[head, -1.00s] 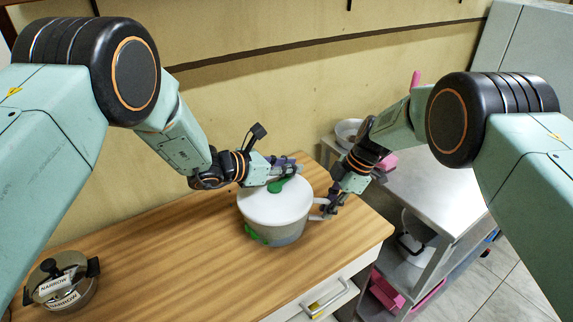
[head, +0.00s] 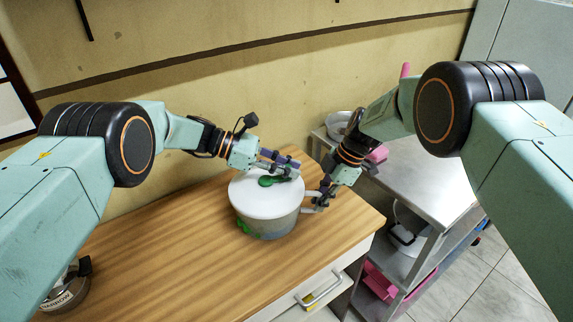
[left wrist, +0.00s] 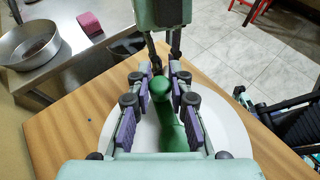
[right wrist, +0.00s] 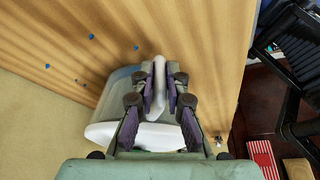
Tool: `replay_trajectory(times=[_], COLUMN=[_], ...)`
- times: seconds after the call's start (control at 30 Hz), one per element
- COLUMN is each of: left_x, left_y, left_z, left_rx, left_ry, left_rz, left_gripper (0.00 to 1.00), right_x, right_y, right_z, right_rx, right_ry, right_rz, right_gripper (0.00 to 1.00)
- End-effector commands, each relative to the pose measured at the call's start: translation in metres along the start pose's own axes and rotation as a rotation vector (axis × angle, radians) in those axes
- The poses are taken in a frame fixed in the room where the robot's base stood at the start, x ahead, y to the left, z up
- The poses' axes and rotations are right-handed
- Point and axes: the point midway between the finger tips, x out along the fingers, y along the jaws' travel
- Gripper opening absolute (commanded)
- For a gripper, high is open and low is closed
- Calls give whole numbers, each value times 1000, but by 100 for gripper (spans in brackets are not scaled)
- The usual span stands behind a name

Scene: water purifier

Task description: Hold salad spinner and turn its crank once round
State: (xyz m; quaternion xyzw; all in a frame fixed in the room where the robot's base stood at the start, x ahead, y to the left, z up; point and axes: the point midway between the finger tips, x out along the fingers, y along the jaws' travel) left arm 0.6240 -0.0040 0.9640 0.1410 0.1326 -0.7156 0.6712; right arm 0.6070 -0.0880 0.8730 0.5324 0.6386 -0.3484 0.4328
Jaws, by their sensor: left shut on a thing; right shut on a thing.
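The salad spinner (head: 265,213) stands upright on the wooden counter, with a white lid (head: 255,196), a see-through bowl and a green crank on top. My left gripper (head: 290,168) is above the lid, shut on the green crank's knob; the crank (left wrist: 170,122) shows between its fingers in the left wrist view. My right gripper (head: 318,197) is at the spinner's right side, shut on its white handle; the handle (right wrist: 159,85) shows between the fingers in the right wrist view. Part of the crank is hidden by the left fingers in the head view.
A pot with a label (head: 66,292) sits at the counter's left front. A steel shelf unit (head: 425,180) with a metal bowl (head: 340,122) and pink items stands to the right. The counter's middle (head: 170,240) is clear. The wall is close behind.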

Motion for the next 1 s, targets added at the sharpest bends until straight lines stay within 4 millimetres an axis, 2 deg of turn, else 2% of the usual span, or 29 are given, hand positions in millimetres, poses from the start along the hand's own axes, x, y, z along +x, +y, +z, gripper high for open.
replay_trajectory(times=[0.4,0.97,1.0], left_x=[2,1,1], left_y=[-5,-7,-6], left_z=[3,3,3], left_rx=[42,46,46], left_ry=[-3,0,0], left_rz=[-94,-108,-107], left_gripper=[0,0,21], right_x=[1,1,1], right_y=[-1,0,0], right_z=[-1,0,0], right_rx=[-1,0,0], right_ry=[1,0,0], right_rz=[-2,-1,-1], right_gripper=[0,0,0])
